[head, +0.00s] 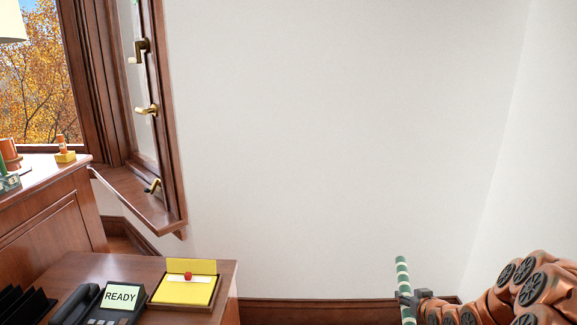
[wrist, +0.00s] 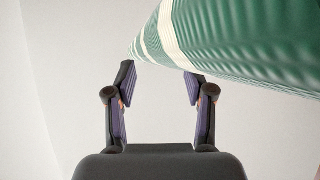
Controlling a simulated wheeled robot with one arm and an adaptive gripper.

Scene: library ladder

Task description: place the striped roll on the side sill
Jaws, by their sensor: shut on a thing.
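The striped roll (head: 402,275), green with pale bands, stands nearly upright at the lower right of the head view. My gripper (head: 408,298) is shut on it around its middle, and its lower end is cut off by the frame edge. In the wrist view the roll (wrist: 245,40) runs from between the fingertips (wrist: 160,78) to the upper right, close to the camera. The side sill (head: 138,203) is a brown wooden ledge under the window frame at the left, well to the left of my gripper. Its visible top looks bare.
A cabinet (head: 45,215) carries small items. Brass handles (head: 147,110) jut from the window frame. Bare wall fills the middle.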

